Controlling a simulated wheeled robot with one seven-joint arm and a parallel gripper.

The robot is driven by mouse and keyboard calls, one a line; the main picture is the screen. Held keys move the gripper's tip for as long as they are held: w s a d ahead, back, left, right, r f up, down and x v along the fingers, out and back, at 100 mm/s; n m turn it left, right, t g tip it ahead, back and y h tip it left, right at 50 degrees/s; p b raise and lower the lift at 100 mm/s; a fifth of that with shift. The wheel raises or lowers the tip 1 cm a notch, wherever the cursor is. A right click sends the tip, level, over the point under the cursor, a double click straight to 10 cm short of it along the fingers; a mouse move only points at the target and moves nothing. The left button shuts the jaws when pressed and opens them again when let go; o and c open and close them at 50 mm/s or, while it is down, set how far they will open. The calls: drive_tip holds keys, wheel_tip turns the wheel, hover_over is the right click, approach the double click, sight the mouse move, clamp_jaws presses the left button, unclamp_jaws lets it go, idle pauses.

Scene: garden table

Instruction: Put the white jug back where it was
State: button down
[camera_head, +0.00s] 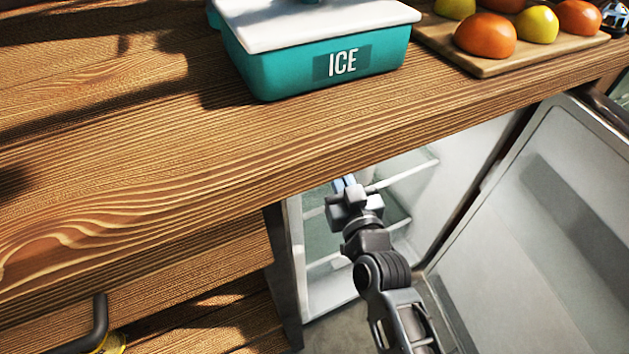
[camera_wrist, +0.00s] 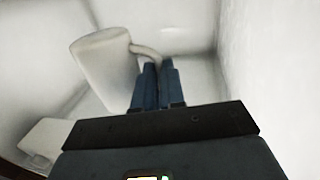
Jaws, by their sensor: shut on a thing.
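The white jug (camera_wrist: 104,68) shows in the wrist view, left of my gripper's fingers, with its handle reaching right to the fingertips. My gripper (camera_wrist: 158,72) has its two blue fingers close together, shut on the jug's handle. In the head view my gripper (camera_head: 342,184) reaches into the open fridge (camera_head: 315,290) below the counter. I cannot tell whether the jug rests on a shelf.
The fridge door (camera_head: 545,235) stands open on the right. A wooden counter (camera_head: 150,150) overhangs the fridge. On it are a teal ice box (camera_head: 300,65) and a board (camera_head: 480,65) with several fruits. In the wrist view, a white wall (camera_wrist: 270,70) is close on the right.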

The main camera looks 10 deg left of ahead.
drive_tip(key=w+a+f, duration=0.1)
drive_tip(key=a, duration=0.1)
drive_tip(key=w+a+f, duration=0.1)
drive_tip(key=a, duration=0.1)
drive_tip(key=a+f, duration=0.2)
drive_tip(key=shift+w, duration=0.4)
drive_tip(key=shift+f+b, duration=1.35)
drive_tip(key=shift+f, duration=0.65)
drive_tip(key=shift+f, duration=0.1)
drive_tip(key=shift+f, duration=0.15)
drive_tip(key=c, duration=1.2)
unclamp_jaws()
drive_tip(key=shift+r, duration=0.25)
drive_tip(key=p+v, duration=0.3)
drive_tip(key=v, duration=0.9)
